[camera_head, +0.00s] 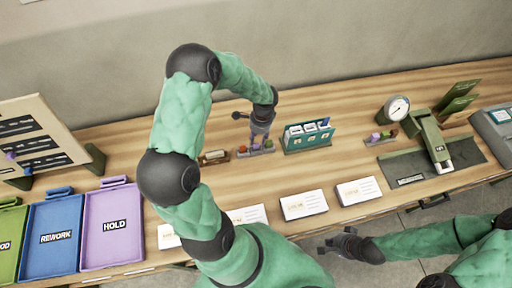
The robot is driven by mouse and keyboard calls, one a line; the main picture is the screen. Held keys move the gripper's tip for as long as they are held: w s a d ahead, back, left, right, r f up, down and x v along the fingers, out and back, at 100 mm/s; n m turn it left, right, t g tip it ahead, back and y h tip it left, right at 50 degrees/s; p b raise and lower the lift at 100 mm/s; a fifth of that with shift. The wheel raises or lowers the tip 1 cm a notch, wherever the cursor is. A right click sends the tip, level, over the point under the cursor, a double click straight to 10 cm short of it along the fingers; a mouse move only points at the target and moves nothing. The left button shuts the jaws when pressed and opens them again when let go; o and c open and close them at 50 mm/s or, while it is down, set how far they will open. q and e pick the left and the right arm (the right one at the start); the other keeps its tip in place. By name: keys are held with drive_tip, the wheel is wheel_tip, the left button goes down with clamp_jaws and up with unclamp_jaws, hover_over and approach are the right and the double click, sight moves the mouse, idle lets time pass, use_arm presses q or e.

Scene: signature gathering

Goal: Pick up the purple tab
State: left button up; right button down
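My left gripper (260,137) points down over a small grey tray (242,155) near the back of the table. The tray holds several small coloured tabs, some of them purple-looking. The gripper's fingers are at or just above the tabs and partly hide them. I cannot tell whether it touches one or how far it is closed. Another small rack (380,137) further right also carries small coloured pieces, one purplish. My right gripper (327,245) is off the table's front edge, empty, its fingers apart.
Purple HOLD (92,257), blue REWORK (35,263) and green trays stand at left. White cards (304,204) line the front. A teal card holder (308,146), a dial gauge (394,109) and a green press (433,139) stand to the right.

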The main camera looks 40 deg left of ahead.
sight(256, 145)
use_arm(q)
drive_tip(key=f, duration=0.5)
drive_tip(key=shift+s+b, duration=0.4)
clamp_jaws()
